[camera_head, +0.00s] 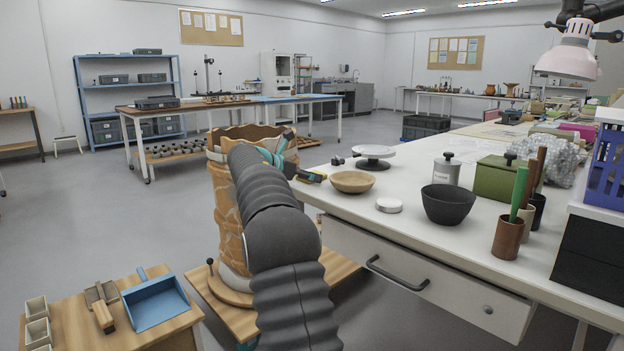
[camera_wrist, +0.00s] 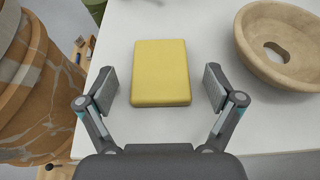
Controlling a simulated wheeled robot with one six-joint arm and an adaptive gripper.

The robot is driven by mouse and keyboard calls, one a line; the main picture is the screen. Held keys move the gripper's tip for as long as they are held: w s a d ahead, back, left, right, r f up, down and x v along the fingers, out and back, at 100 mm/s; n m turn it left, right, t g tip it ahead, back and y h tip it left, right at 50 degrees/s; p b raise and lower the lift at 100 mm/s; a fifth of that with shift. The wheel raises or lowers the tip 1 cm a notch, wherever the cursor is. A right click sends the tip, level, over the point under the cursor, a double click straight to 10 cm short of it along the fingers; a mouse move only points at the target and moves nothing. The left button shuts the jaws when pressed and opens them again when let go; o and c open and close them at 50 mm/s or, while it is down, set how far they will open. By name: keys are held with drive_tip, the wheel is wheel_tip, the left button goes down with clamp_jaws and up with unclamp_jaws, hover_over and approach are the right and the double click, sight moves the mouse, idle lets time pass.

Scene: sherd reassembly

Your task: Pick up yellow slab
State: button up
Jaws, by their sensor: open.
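The yellow slab (camera_wrist: 160,72) lies flat on the white table top in the wrist view. My gripper (camera_wrist: 159,88) is open, with one finger on each side of the slab. Both fingertips appear apart from it, with white table showing between. Whether the fingers are above the slab or level with it, I cannot tell. My arm hides most of the gripper there.
A large patched clay vessel (camera_wrist: 40,85) stands left of the table (camera_head: 420,225). A white disc (camera_head: 389,205) and black bowl (camera_head: 448,204) sit farther right.

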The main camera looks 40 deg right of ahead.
drive_tip(key=c, duration=1.2)
drive_tip(key=shift+c, duration=0.3)
drive_tip(key=shift+r, duration=0.15)
